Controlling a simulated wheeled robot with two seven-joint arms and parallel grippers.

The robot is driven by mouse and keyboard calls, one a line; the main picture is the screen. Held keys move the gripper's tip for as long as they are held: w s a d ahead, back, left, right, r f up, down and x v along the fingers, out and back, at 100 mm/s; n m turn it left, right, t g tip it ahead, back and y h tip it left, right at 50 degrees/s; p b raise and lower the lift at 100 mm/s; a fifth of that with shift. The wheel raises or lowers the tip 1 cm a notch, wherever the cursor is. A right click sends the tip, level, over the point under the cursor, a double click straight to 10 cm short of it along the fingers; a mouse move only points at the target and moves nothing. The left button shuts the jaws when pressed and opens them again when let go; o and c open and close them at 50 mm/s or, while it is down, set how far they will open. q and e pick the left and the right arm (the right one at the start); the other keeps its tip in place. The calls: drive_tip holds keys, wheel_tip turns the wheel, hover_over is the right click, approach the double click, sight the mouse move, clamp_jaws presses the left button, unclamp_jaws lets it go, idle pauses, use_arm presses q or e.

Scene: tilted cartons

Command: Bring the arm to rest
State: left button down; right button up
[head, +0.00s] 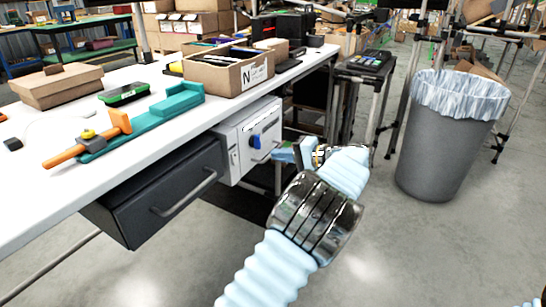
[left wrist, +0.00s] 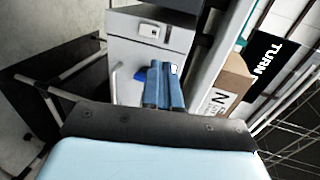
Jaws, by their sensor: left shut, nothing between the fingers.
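My left arm reaches from the bottom of the head view toward the bench. In the left wrist view the two fingers (left wrist: 164,84) lie side by side, shut and empty. I cannot tell whether the fingertips touch anything. My right gripper is not in view.
The white bench (head: 60,115) carries a carton marked N (head: 238,75), a closed brown box (head: 58,86) and a teal and orange fixture (head: 135,125). A dark drawer (head: 165,190) hangs below. A lined grey bin (head: 440,150) stands right. Floor between is clear.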

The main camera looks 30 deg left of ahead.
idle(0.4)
use_arm(q)
drive_tip(key=s+f+m+g+h, duration=0.1)
drive_tip(key=s+f+h, duration=0.2)
drive_tip(key=f, duration=0.8)
drive_tip(key=s+d+f+m+h, duration=0.1)
drive_tip(key=s+f+h, duration=0.2)
drive_tip(key=f, duration=0.7)
drive_tip(key=s+f+m+g+h, duration=0.1)
drive_tip(key=s+f+h, duration=0.2)
drive_tip(key=f, duration=0.8)
drive_tip(key=s+d+f+h, duration=0.5)
drive_tip(key=s+d+f, duration=0.2)
drive_tip(key=s+f, duration=0.2)
drive_tip(key=s+d+f+n+t+h, duration=0.1)
drive_tip(key=s+d+n+h, duration=0.4)
drive_tip(key=s+d, duration=0.4)
drive_tip(key=s, duration=0.3)
drive_tip(key=shift+s+d+t, duration=0.3)
